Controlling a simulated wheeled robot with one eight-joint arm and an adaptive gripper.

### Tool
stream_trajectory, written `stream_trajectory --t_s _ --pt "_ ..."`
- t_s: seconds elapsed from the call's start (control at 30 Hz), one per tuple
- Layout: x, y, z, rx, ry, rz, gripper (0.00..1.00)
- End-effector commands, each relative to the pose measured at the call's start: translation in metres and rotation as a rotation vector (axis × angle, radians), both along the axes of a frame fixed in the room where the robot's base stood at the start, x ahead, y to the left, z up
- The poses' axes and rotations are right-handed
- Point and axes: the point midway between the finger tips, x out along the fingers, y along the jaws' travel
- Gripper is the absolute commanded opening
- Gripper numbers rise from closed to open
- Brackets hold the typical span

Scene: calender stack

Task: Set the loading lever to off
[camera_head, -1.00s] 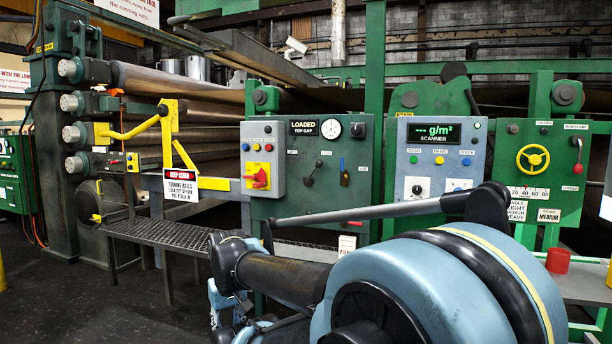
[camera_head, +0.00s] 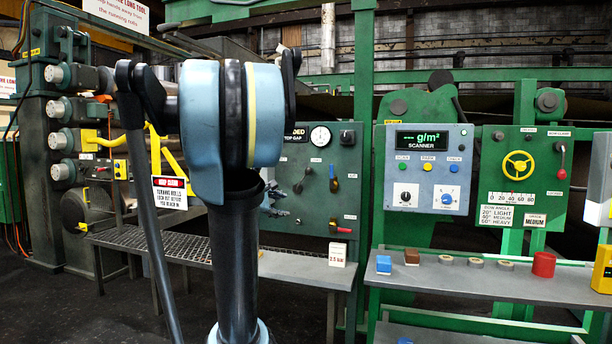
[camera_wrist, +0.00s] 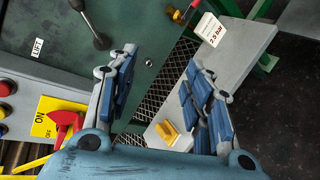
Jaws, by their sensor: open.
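The green machine panel (camera_head: 318,160) carries a black-knobbed lever (camera_head: 303,182) that hangs down to the left, beneath a dial gauge (camera_head: 320,136). In the wrist view this lever's ball knob (camera_wrist: 102,41) and shaft show at the top left, with a LIFT label near it. A red handle (camera_head: 343,230) is low on the panel; it also shows at the top of the wrist view (camera_wrist: 178,16). No label that I can read names the loading lever. My gripper (camera_wrist: 161,58) is open and empty in front of the panel, its left finger close to the black knob in the picture.
A red rotary switch (camera_wrist: 62,127) on a yellow plate is left of my gripper. A grey bench (camera_head: 310,268) with a 2.5 bar card (camera_head: 338,254) lies below the panel. A yellow piece (camera_wrist: 170,132) shows beneath the fingers. My arm hides the panel's left part.

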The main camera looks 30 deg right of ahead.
Motion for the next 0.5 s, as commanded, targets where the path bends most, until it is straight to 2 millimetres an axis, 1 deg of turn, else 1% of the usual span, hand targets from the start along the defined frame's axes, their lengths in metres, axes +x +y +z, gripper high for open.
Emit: stream_trajectory --t_s 0.03,0.1,0.2,0.33,0.4,0.5 --pt "0.016 -0.015 0.016 -0.080 0.039 0.017 0.46" --pt "0.035 -0.032 0.036 -0.197 0.102 0.048 0.46" --pt "0.059 -0.052 0.060 -0.339 0.190 0.081 0.46" --pt "0.080 -0.068 0.080 -0.470 0.280 0.109 0.46" --pt "0.088 -0.073 0.086 -0.515 0.311 0.118 0.46" --pt "0.094 -0.078 0.091 -0.548 0.338 0.124 0.46"
